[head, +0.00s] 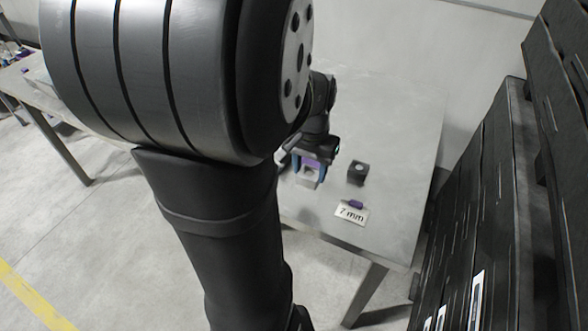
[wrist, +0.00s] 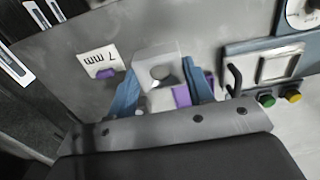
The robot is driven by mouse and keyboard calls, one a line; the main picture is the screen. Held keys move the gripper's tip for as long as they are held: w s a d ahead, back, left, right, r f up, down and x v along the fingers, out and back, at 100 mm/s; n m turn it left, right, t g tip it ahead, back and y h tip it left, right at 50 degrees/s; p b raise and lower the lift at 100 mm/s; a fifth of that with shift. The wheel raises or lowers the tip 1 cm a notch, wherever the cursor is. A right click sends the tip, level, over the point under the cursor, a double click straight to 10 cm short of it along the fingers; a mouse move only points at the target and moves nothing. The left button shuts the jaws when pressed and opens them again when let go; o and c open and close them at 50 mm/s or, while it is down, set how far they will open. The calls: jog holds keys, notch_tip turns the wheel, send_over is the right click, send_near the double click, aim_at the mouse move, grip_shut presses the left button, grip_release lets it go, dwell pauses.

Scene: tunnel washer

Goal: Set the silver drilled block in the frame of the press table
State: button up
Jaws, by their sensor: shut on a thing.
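My gripper (wrist: 162,88) has blue fingers and is shut on the silver drilled block (wrist: 155,56), a pale block with a round hole in its face. In the head view the silver drilled block (head: 307,179) hangs at my gripper (head: 310,172), over or on the table; I cannot tell its height. A purple patch (wrist: 181,96) shows between the fingers beside the block. The press table (wrist: 236,52) is at the upper right of the wrist view, a blue-grey plate with a pale square frame (wrist: 302,66). Nothing shows in the frame. My arm hides the press table in the head view.
A black block with a hole (head: 357,172) stands on the grey table (head: 400,150), right of my gripper. A "7 mm" card (head: 352,215) with a small purple piece (head: 355,204) lies nearer. A black handle (wrist: 234,79), green button (wrist: 266,100) and yellow button (wrist: 293,96) border the press table.

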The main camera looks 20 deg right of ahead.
jog(key=s+d+r, duration=0.3)
jog(key=s, duration=0.2)
jog(key=w+a, duration=0.5)
jog(key=w, duration=0.7)
jog(key=w+a, duration=0.6)
jog(key=w, duration=0.7)
jog(key=shift+d+f, duration=0.1)
jog(key=shift+f, duration=2.4)
jog(key=shift+f, duration=0.1)
jog(key=shift+s+f, duration=0.1)
jog(key=shift+f, duration=0.4)
jog(key=shift+f, duration=0.5)
jog(key=o, duration=1.1)
